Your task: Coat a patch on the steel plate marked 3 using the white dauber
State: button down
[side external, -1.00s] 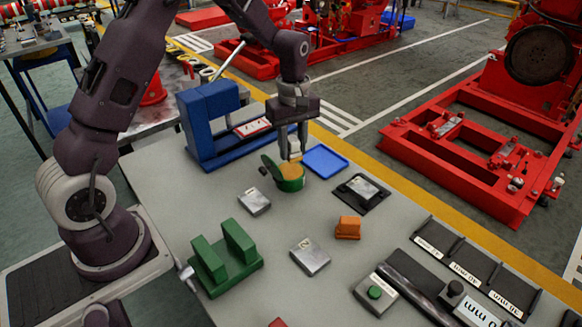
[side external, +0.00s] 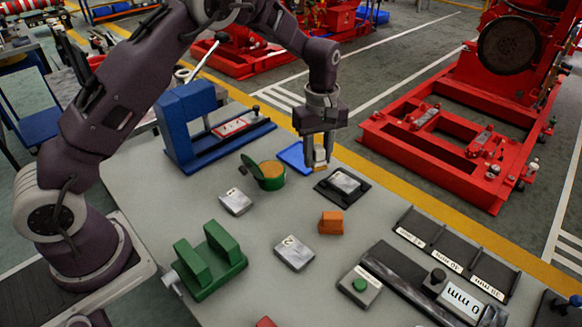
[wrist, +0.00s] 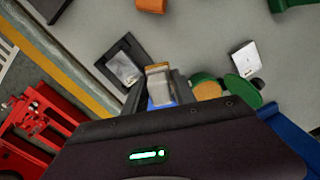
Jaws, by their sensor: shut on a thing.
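My gripper (side external: 319,158) is shut on the white dauber (side external: 320,154), a pale block with a tan end. The dauber also shows between the fingers in the wrist view (wrist: 159,88). It is beside the far left edge of a black holder (side external: 361,197), and contact cannot be told. A steel plate (side external: 344,183) lies in this holder; its number is not readable. The plate also shows in the wrist view (wrist: 124,69). Two other steel plates lie on the table: one marked 2 (side external: 294,253), and one farther back (side external: 236,202) with an unclear mark.
A green pot (side external: 270,180) with tan contents and its lid open stands left of my gripper. A blue tray (side external: 290,156) lies behind the dauber. A blue press-like stand (side external: 185,125), an orange block (side external: 331,223) and a green fixture (side external: 211,262) stand around the table.

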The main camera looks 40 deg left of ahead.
aim_at(336, 178)
jog(key=w+d+n, duration=0.6)
jog(key=w+d, duration=0.1)
jog(key=d, duration=0.1)
jog(key=shift+a+f, duration=0.2)
jog(key=shift+f, duration=3.4)
jog(key=shift+a+f, duration=0.55)
jog(key=shift+f, duration=0.1)
jog(key=shift+a, duration=2.65)
jog(key=shift+d, duration=3.2)
notch_tip(336, 178, up, 8)
jog(key=shift+r, duration=0.15)
